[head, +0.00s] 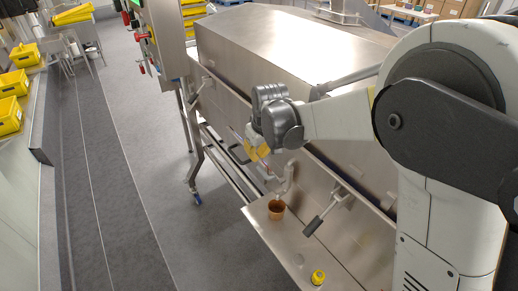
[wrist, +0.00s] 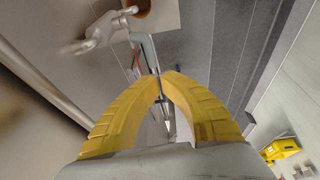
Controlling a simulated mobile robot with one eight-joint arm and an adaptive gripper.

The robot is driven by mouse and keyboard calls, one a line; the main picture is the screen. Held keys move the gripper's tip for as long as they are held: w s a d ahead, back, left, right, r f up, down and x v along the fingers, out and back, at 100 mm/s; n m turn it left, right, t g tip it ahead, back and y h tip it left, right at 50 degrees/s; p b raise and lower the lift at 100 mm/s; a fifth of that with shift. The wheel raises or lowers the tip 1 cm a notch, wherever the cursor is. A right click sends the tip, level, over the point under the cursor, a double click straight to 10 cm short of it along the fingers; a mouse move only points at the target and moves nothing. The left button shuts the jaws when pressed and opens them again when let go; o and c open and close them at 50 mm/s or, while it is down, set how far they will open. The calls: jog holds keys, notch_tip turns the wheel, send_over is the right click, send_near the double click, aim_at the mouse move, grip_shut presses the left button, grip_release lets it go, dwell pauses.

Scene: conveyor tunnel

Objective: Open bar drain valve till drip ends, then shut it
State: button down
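My gripper (head: 254,152) is beside the steel tunnel's side, above and left of a pale metal valve fitting (head: 286,180). In the wrist view its yellow fingers (wrist: 163,75) converge with their tips together, and I see nothing held. The fitting also shows at upper left in the wrist view (wrist: 100,32), apart from the fingers. A brown cup (head: 276,209) stands on a steel ledge below the fitting; its rim is cut off in the wrist view (wrist: 141,7). A lever with a dark grip (head: 318,221) sticks out to the right of the cup. I cannot make out a drip.
The steel tunnel (head: 285,45) fills the middle, with its ledge (head: 290,238) along the side. A small yellow object (head: 318,276) sits on the ledge. A control cabinet (head: 166,35) stands farther back. Yellow bins (head: 12,84) are at left. The grey floor (head: 130,190) between is clear.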

jog(key=x, duration=0.7)
jog(key=shift+s+d+b, duration=0.2)
jog(key=shift+d+b, duration=0.25)
jog(key=shift+f, duration=0.1)
jog(key=shift+w+f+b, duration=0.1)
jog(key=shift+f+b, duration=0.55)
jog(key=shift+r, duration=0.1)
jog(key=w+a+p+v, duration=0.1)
jog(key=p+v, duration=0.2)
jog(key=v, duration=1)
jog(key=shift+r+p, duration=0.3)
jog(key=shift+r, duration=0.2)
